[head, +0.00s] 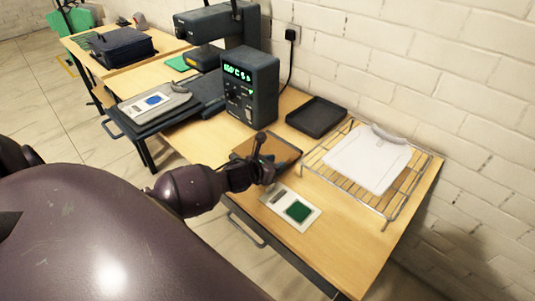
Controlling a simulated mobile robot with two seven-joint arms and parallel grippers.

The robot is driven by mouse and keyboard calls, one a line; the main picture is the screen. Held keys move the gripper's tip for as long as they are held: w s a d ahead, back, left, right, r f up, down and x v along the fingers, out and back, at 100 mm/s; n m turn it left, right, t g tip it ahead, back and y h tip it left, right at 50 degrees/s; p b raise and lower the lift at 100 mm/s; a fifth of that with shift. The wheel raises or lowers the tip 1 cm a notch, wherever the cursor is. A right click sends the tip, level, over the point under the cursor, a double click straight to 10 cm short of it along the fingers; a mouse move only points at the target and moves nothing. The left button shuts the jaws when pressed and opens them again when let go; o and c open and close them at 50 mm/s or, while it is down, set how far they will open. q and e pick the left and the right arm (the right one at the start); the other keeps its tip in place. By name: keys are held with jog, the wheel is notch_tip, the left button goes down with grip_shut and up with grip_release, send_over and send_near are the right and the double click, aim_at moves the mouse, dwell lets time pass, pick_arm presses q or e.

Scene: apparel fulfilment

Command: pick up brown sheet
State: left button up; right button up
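The brown sheet (282,147) lies on the wooden table in front of the dark tray, between the black control box and the wire rack. My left gripper (268,152) is over its near left part and hides some of it. The fingers look spread apart, with nothing clearly held between them. I cannot tell whether they touch the sheet. My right gripper is out of view.
A white card with a green square (298,211) lies near the front edge. A wire rack (385,213) holds a white garment (367,158). A control box (250,88) and an empty dark tray (317,117) stand behind. A press with a grey garment (155,102) is left.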

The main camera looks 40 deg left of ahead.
pick_arm(q)
jog(key=shift+x, duration=2.75)
grip_shut()
